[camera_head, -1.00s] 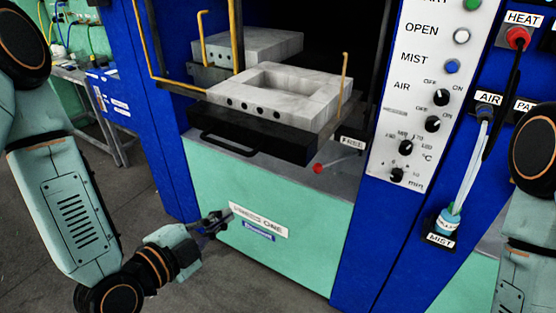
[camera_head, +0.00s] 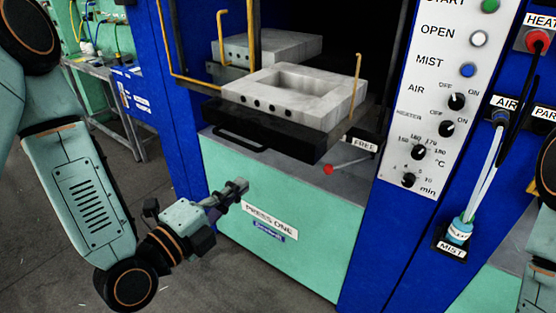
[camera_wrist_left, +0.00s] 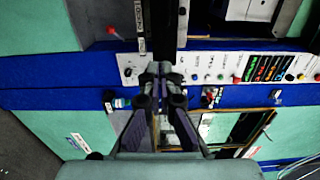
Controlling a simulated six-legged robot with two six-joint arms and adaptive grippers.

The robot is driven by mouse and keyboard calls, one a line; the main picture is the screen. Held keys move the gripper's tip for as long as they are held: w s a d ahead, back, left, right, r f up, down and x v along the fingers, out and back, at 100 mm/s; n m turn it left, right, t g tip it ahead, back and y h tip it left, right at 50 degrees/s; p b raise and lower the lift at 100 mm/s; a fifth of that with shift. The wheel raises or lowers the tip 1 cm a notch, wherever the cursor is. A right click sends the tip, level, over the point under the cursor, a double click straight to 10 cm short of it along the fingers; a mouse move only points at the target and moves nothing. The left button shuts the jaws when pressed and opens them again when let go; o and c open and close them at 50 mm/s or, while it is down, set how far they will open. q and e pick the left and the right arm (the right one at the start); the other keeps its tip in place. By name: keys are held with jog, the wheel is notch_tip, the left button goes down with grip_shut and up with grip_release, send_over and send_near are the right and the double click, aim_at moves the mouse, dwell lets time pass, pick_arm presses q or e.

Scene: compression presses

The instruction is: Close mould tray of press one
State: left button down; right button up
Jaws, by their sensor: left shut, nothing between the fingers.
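The mould tray (camera_head: 262,127) of press one is a black slab with a dark bar handle (camera_head: 240,138) on its front edge. It sticks out of the press opening and carries a grey metal mould frame (camera_head: 295,92). My left gripper (camera_head: 238,187) is shut and empty, below the tray handle and in front of the mint panel, close to the PRESS ONE label (camera_head: 270,219). In the left wrist view the shut fingers (camera_wrist_left: 160,72) point toward the press, seen turned sideways. My right gripper is not in view.
A lever with a red knob (camera_head: 328,169) sits by the FREE label right of the tray. Yellow rods (camera_head: 356,85) stand beside the mould. The control panel (camera_head: 440,90) and hoses (camera_head: 485,175) are at the right. Floor is clear at lower left.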

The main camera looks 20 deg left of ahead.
aim_at(286, 150)
pick_arm(q)
jog(key=x, duration=1.2)
jog(key=shift+w+f+b, duration=0.1)
jog(key=shift+w+b, duration=0.05)
jog(key=shift+b, duration=0.25)
jog(key=shift+w+d, duration=0.25)
jog(key=shift+w, duration=0.15)
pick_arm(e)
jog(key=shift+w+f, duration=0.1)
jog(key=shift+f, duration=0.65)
pick_arm(q)
jog(key=shift+a, duration=0.1)
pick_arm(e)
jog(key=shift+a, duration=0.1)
